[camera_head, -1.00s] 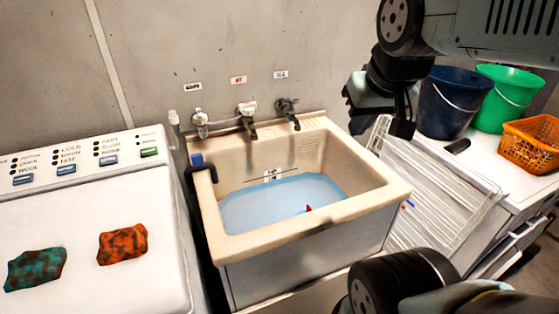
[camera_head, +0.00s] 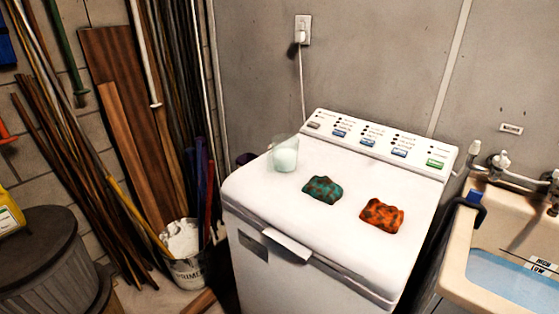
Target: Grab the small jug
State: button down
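A small translucent, pale green jug (camera_head: 285,154) stands upright on the back left of the white washing machine's top (camera_head: 270,200). Something white shows inside its lower part. I cannot make out a handle clearly. A teal patterned cloth (camera_head: 322,190) and an orange patterned cloth (camera_head: 382,215) lie on the same top, to the right of the jug. My gripper and arm are out of view.
A utility sink (camera_head: 460,250) with bluish water (camera_head: 508,282) is at the right. Wood planks (camera_head: 128,120) and poles lean on the left wall. A primer bucket (camera_head: 190,268) stands on the floor beside the machine. A lidded bin (camera_head: 35,245) is at the lower left.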

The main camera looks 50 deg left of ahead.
aim_at(284, 152)
jog(key=u, duration=0.45)
jog(key=k, duration=1)
jog(key=u, duration=0.75)
jog(key=i, duration=1.2)
jog(key=u, duration=0.95)
jog(key=k, duration=1.05)
jog(key=u, duration=0.3)
jog(key=i, duration=0.75)
jog(key=u, duration=0.15)
